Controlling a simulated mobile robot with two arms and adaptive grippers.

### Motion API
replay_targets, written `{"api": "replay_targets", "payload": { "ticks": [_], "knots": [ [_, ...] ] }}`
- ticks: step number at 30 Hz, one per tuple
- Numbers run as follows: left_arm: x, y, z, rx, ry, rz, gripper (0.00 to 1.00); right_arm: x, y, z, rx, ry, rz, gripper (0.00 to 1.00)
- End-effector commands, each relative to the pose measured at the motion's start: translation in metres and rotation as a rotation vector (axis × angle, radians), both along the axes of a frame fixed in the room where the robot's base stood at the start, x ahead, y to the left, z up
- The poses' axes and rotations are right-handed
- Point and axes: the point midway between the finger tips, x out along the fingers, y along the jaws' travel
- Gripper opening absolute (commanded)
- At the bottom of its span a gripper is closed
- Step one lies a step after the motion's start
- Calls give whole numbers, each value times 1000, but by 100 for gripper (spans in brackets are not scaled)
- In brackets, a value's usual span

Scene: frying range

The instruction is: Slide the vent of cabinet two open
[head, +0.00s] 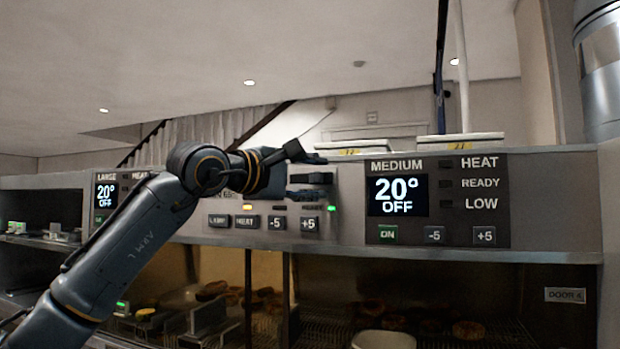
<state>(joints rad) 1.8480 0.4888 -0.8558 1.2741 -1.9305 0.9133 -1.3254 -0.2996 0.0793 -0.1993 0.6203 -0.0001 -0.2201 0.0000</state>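My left arm reaches in from the left, with its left gripper (305,162) in front of the middle control panel of the cabinet (350,190). Dark finger parts point right, close to the panel face. I cannot tell whether they touch it or how far apart they are. Dark horizontal pieces (311,189) show just below the fingers on the panel; they may be the vent or its slider, but I cannot tell which. The wrist hides part of the middle panel's display. No label reading "cabinet two" is legible. My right gripper is not in view.
A right panel (437,200) reads MEDIUM, 20°, OFF; a left panel (106,195) also reads 20° OFF. Below are racks with browned food pieces (470,329) and a white bowl (383,340). A DOOR 4 label (566,295) is at right. Two white trays (459,138) lie on top.

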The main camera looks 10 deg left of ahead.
Motion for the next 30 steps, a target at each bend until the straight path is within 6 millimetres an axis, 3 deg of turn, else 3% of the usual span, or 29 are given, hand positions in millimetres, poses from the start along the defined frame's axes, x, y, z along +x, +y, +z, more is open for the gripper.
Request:
{"api": "replay_targets", "payload": {
  "ticks": [10,21,30],
  "knots": [
    [-10,9,1,-2,-3,4,44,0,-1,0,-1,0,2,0],
    [-73,49,1,1,-3,3,44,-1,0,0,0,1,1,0],
    [-99,65,0,1,-1,1,44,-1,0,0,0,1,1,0]
  ]
}}
